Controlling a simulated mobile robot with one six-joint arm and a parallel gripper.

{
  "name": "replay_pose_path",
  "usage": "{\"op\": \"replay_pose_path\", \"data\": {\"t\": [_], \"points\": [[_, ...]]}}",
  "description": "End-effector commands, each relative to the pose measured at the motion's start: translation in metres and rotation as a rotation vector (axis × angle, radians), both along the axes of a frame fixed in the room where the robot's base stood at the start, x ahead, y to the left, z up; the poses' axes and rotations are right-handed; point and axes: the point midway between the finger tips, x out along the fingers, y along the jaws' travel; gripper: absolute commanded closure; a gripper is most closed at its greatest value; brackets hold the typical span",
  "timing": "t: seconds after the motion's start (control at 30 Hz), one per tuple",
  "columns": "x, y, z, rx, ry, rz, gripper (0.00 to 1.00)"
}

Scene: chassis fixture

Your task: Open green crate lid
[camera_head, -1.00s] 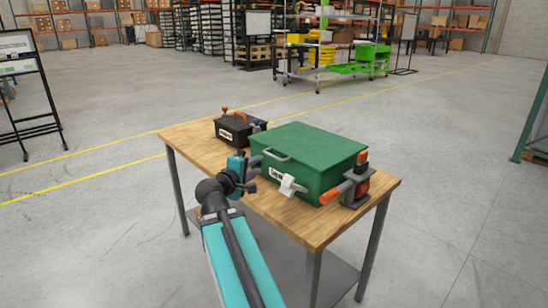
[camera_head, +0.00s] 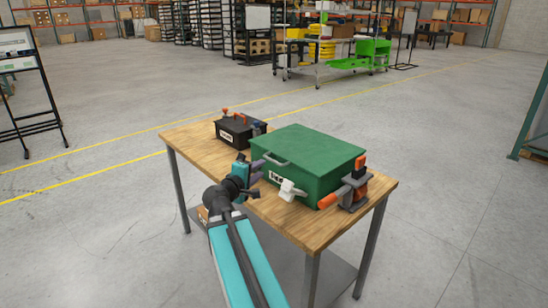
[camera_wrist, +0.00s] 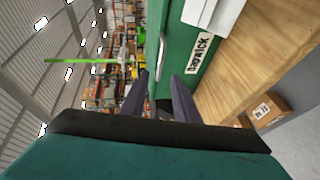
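The green crate (camera_head: 325,180) stands on the wooden table with its green lid (camera_head: 308,146) closed. A grey handle (camera_head: 276,160) is on the near left side by the lid's edge. A white latch-like piece (camera_head: 289,190) sits on the same side. My gripper (camera_head: 257,177) is just left of this side, below the handle, with its fingers toward the crate. In the wrist view my gripper (camera_wrist: 160,88) is open, its two dark fingers apart with nothing held. The crate's green side (camera_wrist: 178,60) and its label (camera_wrist: 201,52) are ahead, turned sideways.
A black toolbox (camera_head: 238,130) stands on the wooden table (camera_head: 190,138) behind the crate's left end. An orange and grey clamp-like tool (camera_head: 347,189) is at the crate's right front. A cardboard box (camera_wrist: 268,110) shows below the table in the wrist view.

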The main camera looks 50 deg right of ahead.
Motion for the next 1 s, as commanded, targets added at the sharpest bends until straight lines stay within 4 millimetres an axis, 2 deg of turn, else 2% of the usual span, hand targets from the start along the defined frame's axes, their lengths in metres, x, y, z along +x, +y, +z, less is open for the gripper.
{"op": "replay_pose_path", "data": {"t": [0.37, 1.0], "points": [[0.003, -0.009, 0.000, 0.002, 0.001, 0.002, 0.72], [0.028, -0.080, -0.015, 0.002, 0.001, 0.001, 0.72]]}}
